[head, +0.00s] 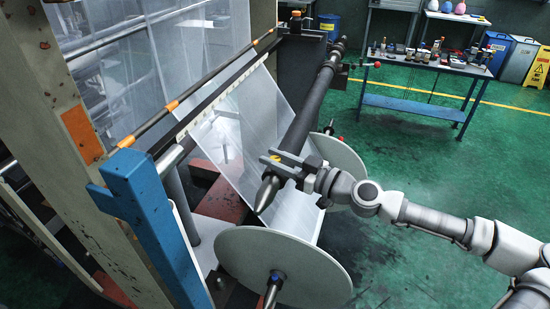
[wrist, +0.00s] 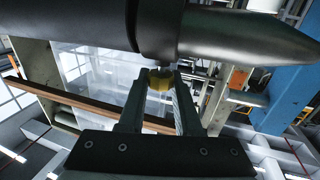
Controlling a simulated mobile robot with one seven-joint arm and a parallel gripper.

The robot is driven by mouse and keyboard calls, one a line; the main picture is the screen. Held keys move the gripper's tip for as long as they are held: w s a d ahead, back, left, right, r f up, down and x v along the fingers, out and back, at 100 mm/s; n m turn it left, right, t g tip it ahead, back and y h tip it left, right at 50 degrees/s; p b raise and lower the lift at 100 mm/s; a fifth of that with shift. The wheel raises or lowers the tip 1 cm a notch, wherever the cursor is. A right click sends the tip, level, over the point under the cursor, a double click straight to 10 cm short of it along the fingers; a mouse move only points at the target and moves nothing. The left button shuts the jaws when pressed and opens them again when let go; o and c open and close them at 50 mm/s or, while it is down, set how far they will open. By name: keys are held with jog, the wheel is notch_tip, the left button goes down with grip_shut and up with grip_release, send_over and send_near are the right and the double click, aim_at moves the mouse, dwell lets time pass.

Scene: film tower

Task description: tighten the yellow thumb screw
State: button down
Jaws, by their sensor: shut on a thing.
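The yellow thumb screw (wrist: 160,81) sits just under the dark roller shaft (wrist: 82,32) in the wrist view, beside the collar near the shaft's tapered tip. My gripper (wrist: 161,84) is shut on the screw, one finger on each side. In the head view my gripper (head: 290,163) reaches in from the right to the near end of the shaft (head: 311,105). A small yellow bit of the screw (head: 275,157) shows there, mostly hidden by the gripper. How far the screw is turned in cannot be seen.
A clear film sheet (head: 226,137) hangs behind the shaft. Two large pale discs stand below, the nearer one (head: 300,262) close under the gripper. A blue post (head: 139,205) is at left. A workbench (head: 430,66) stands at the back. Green floor (head: 430,160) is open at right.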

jog(key=shift+s+m+t+h, duration=0.1)
jog(key=shift+m+t+h, duration=0.4)
jog(key=shift+t, duration=0.1)
jog(key=shift+a+m+t+h+p, duration=0.15)
jog(key=shift+m+t+h+p, duration=0.2)
jog(key=shift+m+t+h, duration=0.9)
jog(key=m+t+h, duration=0.1)
jog(key=h, duration=0.1)
jog(key=m+t+h, duration=0.2)
jog(key=h, duration=0.1)
jog(key=shift+m, duration=0.25)
jog(key=m+t+h+b, duration=0.1)
jog(key=m+h+b, duration=0.2)
jog(key=h, duration=0.2)
jog(key=m+h+b, duration=0.3)
jog(key=h, duration=0.1)
jog(key=shift+g+h, duration=0.25)
jog(key=shift+h, duration=0.1)
jog(key=shift+m+h+b, duration=0.5)
jog(key=shift+h+b, duration=0.05)
jog(key=shift+h, duration=0.05)
jog(key=c, duration=0.6)
grip_release()
